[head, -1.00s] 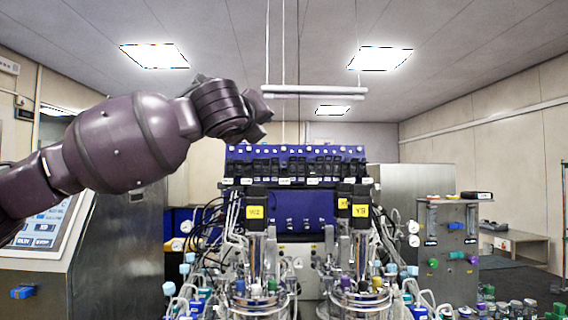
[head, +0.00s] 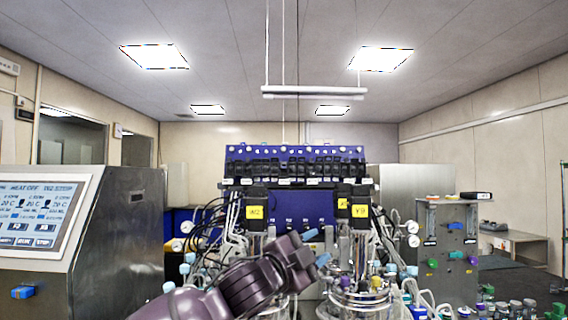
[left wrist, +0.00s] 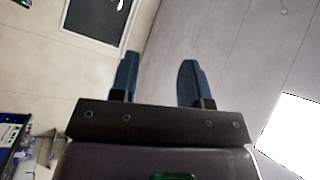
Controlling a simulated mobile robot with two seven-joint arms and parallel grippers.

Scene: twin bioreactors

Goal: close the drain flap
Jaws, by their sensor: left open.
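I cannot make out a drain flap in either view. My left gripper (head: 318,248) is low in the middle of the head view, in front of the twin bioreactors. Its two blue fingers point right and are apart. In the left wrist view the fingers (left wrist: 158,82) are open with nothing between them, against wall and ceiling. The right bioreactor vessel (head: 360,299) has a black top unit with a yellow label. The left vessel is largely hidden behind my left arm. My right gripper is not in view.
A steel cabinet with a touchscreen (head: 42,217) stands at the left, with a blue fitting (head: 22,292) low on its front. A grey panel with coloured knobs (head: 447,245) stands at the right. Tubing and small bottles crowd the bottom.

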